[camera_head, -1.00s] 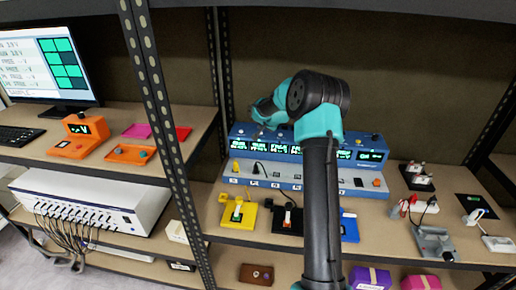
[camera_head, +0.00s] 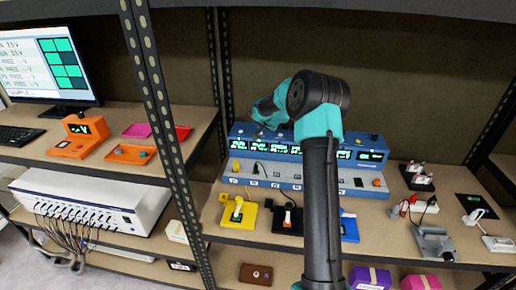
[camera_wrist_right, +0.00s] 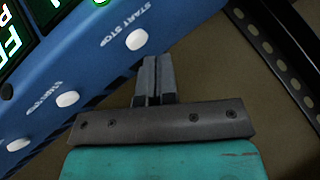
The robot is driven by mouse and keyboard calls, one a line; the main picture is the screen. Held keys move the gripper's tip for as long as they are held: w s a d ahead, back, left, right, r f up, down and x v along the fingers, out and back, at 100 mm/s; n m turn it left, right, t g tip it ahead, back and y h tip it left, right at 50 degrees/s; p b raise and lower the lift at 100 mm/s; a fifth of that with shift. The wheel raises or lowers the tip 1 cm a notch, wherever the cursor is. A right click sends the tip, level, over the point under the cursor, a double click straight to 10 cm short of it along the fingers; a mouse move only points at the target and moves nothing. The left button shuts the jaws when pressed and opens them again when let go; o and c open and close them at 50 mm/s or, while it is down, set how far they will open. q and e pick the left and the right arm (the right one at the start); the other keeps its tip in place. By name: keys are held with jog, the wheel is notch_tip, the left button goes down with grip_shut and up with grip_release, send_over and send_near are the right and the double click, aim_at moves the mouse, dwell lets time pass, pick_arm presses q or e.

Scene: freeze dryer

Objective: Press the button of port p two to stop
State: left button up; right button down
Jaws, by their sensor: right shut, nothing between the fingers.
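The blue port unit (camera_head: 374,156) stands on the right-hand shelf with a row of lit green displays along its front. In the right wrist view, its blue panel (camera_wrist_right: 103,72) shows white oval buttons; one button (camera_wrist_right: 137,39) has the label START STOP beside it. Another white button (camera_wrist_right: 68,99) lies farther left. My right gripper (camera_wrist_right: 150,60) is shut and empty, with its fingertips close beside the START STOP button. I cannot tell whether they touch the panel. Which port each button belongs to cannot be read. My left gripper is not in view.
Yellow, black and blue fixtures stand before the port unit, the yellow fixture (camera_head: 238,212) at left. A black metal upright (camera_head: 160,110) separates the shelves. A monitor (camera_head: 45,65) and orange devices (camera_head: 80,137) are on the left. My right arm hides part of the unit.

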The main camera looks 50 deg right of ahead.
aim_at(262, 132)
jog(key=shift+f, duration=0.15)
dwell(0.5)
jog(key=shift+f, duration=0.3)
jog(key=shift+f, duration=0.1)
dwell(0.4)
jog(key=shift+r, duration=0.55)
jog(key=shift+r, duration=0.1)
jog(key=shift+r, duration=2.95)
